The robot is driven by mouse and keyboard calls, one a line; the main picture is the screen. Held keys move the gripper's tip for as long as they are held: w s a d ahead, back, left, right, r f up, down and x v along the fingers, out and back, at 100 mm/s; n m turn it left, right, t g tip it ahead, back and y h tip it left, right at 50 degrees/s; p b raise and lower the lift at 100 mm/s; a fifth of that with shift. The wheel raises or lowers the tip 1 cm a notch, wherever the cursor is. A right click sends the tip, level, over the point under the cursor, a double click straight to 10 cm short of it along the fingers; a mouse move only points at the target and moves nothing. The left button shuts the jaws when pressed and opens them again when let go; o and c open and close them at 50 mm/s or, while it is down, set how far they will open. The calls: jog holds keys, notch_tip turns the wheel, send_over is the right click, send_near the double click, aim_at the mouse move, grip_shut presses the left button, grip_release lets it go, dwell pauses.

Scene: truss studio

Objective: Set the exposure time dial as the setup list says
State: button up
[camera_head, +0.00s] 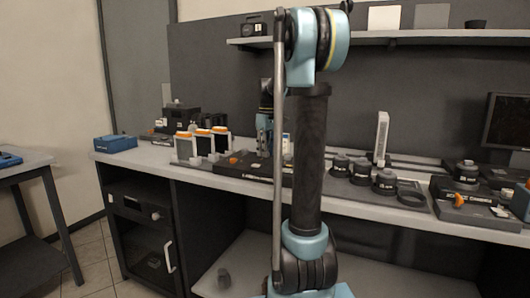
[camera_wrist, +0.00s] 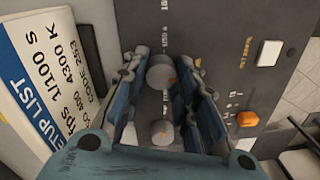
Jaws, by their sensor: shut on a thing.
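In the wrist view a dark control panel (camera_wrist: 225,60) carries two grey round dials. My gripper (camera_wrist: 158,62) has its blue-lined fingers on both sides of the upper dial (camera_wrist: 161,74) and is shut on it. The lower dial (camera_wrist: 162,133) sits between the fingers, nearer the palm, with an orange mark. Labels beside the dials are too small or turned to read. In the head view my gripper (camera_head: 264,146) points down over the panel (camera_head: 250,170).
On the panel's right are a white square button (camera_wrist: 269,53), an orange knob (camera_wrist: 247,118) and small switches. In the head view, orange-topped blocks (camera_head: 202,142) stand left of my gripper and several black lenses (camera_head: 361,171) stand right. A shelf (camera_head: 430,34) hangs above.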

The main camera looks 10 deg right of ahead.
jog(key=m, duration=0.6)
jog(key=shift+w+d, duration=0.1)
jog(key=m, duration=0.7)
jog(key=shift+t, duration=0.3)
dwell(0.3)
jog(key=o, duration=1)
jog(key=shift+o, duration=0.2)
jog(key=shift+r, duration=0.1)
notch_tip(320, 180, up, 12)
jog(key=shift+d, duration=0.25)
